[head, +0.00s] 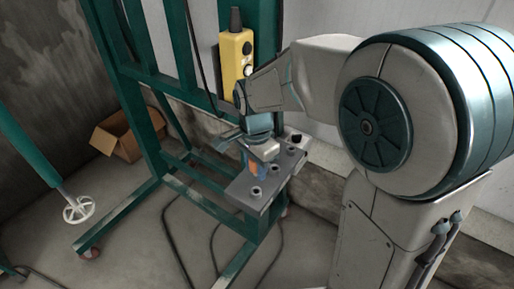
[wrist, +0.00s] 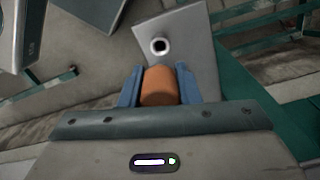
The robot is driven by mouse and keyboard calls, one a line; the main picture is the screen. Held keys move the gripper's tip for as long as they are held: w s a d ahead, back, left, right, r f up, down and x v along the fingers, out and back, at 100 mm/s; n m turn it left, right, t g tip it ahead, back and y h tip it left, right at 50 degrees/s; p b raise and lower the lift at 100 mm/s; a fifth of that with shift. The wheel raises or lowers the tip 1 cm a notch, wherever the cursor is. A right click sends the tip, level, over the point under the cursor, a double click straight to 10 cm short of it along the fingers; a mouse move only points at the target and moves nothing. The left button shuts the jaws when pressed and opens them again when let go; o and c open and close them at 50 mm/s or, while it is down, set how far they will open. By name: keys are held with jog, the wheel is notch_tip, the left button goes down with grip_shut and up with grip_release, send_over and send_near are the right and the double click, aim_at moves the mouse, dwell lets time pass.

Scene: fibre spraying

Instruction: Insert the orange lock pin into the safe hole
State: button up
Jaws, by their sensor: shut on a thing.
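The orange lock pin (wrist: 159,86) is between the two blue fingers of my gripper (wrist: 160,88) in the wrist view. My gripper is shut on it. The plate has several round holes with raised rims. One holed rim (wrist: 159,46) shows just beyond the pin in the wrist view. The pin's lower end is hidden, so I cannot tell whether it touches a hole. Which hole is the safe one is not marked visibly.
A green metal frame (head: 150,135) carries the plate and a yellow control box (head: 236,58) above it. Black cables run on the floor below. An open cardboard box (head: 122,137) lies behind the frame at left. A white handwheel (head: 78,209) is at far left.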

aim_at(256, 188)
jog(key=shift+w, duration=0.25)
jog(key=shift+s+r, duration=0.1)
jog(key=shift+s, duration=0.2)
jog(key=shift+w+d, duration=0.1)
jog(key=shift+f+b, duration=2.15)
jog(key=shift+f, duration=0.85)
jog(key=shift+f+b, duration=1.15)
jog(key=shift+f, duration=0.55)
jog(key=o, duration=1)
jog(key=shift+o, duration=0.2)
